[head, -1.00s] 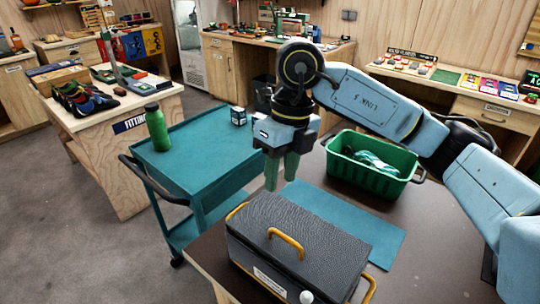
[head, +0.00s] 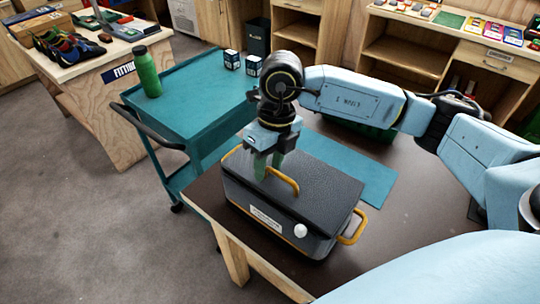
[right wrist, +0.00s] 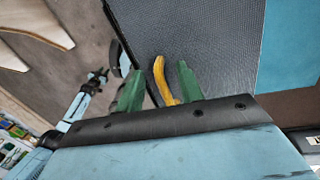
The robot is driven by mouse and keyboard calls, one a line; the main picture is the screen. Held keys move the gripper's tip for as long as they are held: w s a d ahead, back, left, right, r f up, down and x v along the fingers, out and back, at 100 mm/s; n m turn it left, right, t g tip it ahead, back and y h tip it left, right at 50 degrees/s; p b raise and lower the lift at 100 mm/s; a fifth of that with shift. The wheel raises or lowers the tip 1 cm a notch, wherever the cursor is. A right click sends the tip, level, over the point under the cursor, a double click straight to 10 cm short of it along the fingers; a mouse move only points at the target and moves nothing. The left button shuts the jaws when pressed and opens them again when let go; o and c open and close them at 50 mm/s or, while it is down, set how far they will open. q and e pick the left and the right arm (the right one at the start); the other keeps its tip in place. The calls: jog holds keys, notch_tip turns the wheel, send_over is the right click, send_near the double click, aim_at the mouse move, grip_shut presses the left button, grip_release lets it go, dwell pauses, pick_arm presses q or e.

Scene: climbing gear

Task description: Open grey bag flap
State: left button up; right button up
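The grey bag (head: 320,190) is a dark textured box-shaped bag with a flat flap on top, lying shut on the brown table. It has a yellow handle (head: 283,181) on the flap, a white knob (head: 300,230) and a label on its front. My right gripper (head: 268,168) points down at the handle. In the right wrist view the green fingers stand apart on either side of the yellow handle (right wrist: 160,78), with a gap showing, so it is open. My left gripper is outside the head view; a small blue arm in the right wrist view is too small to read.
A teal mat (head: 370,182) lies behind the bag on the brown table (head: 400,235). A green crate (head: 360,128) is partly hidden behind my right arm. A teal cart (head: 190,100) with a green bottle (head: 146,72) and two small boxes stands to the left.

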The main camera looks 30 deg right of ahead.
grip_shut()
jog(key=shift+r, duration=0.1)
jog(key=shift+w+d+r+p, duration=0.15)
jog(key=shift+d+r+p, duration=0.15)
jog(key=shift+r, duration=0.2)
jog(key=shift+w+d+r+p, duration=0.1)
jog(key=shift+d+r+p, duration=0.2)
jog(key=shift+r, duration=0.25)
jog(key=shift+w+d+r+p, duration=0.2)
jog(key=shift+d+r+p, duration=0.05)
jog(key=shift+d+r, duration=0.2)
jog(key=shift+w+d+r+p, duration=0.15)
jog(key=shift+d+r+p, duration=0.05)
jog(key=shift+d+r, duration=0.2)
jog(key=shift+r, duration=0.1)
